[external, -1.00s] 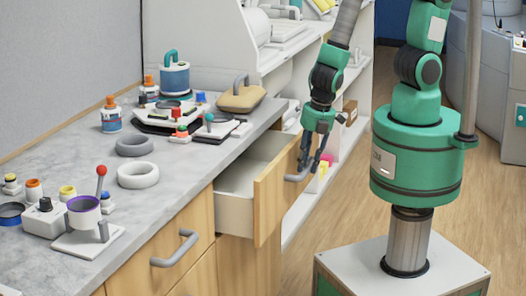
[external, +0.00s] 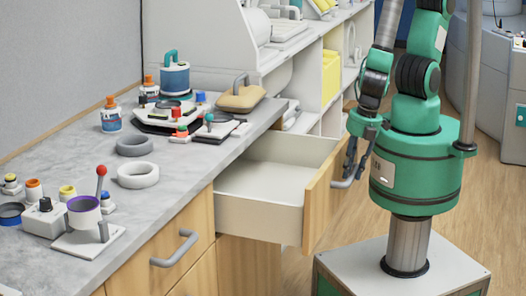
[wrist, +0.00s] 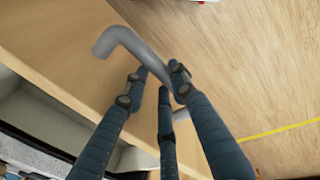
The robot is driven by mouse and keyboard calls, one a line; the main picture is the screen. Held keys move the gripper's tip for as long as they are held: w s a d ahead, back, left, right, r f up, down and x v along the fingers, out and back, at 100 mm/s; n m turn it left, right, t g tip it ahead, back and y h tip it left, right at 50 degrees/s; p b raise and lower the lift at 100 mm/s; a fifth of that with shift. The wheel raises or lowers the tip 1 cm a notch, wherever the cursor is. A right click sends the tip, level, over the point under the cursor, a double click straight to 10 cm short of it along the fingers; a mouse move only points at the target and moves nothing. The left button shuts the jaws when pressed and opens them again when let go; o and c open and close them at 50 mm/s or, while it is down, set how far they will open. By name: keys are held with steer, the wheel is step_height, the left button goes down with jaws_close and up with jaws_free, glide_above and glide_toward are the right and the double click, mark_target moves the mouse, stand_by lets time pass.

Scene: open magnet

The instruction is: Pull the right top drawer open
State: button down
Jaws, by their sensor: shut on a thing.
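The right top drawer (external: 262,200) stands well out from the wooden cabinet in the external view, with its pale interior showing empty. Its wooden front (external: 318,196) carries a grey bar handle (external: 343,182). My gripper (external: 357,160) is at that handle, on the outer side of the drawer front. In the wrist view, the fingers of my gripper (wrist: 160,80) close around the grey handle (wrist: 128,42), and the bent end of the handle sticks out to the left of them. The drawer front (wrist: 50,38) lies at the left there.
The grey worktop (external: 165,185) holds several bottles, rings and devices. A second drawer handle (external: 176,248) is on the cabinet's left front. White shelves (external: 335,60) stand behind the open drawer. Wooden floor (external: 490,220) is free at the right.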

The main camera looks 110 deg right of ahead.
steer(key=shift+s+a, duration=0.4)
steer(key=shift+s, duration=0.05)
steer(key=c, duration=1.4)
jaws_free()
step_height(320, 180, up, 12)
steer(key=s+a, duration=0.1)
steer(key=shift+s+a+f, duration=0.15)
steer(key=shift+s+a, duration=0.15)
steer(key=shift+a, duration=0.05)
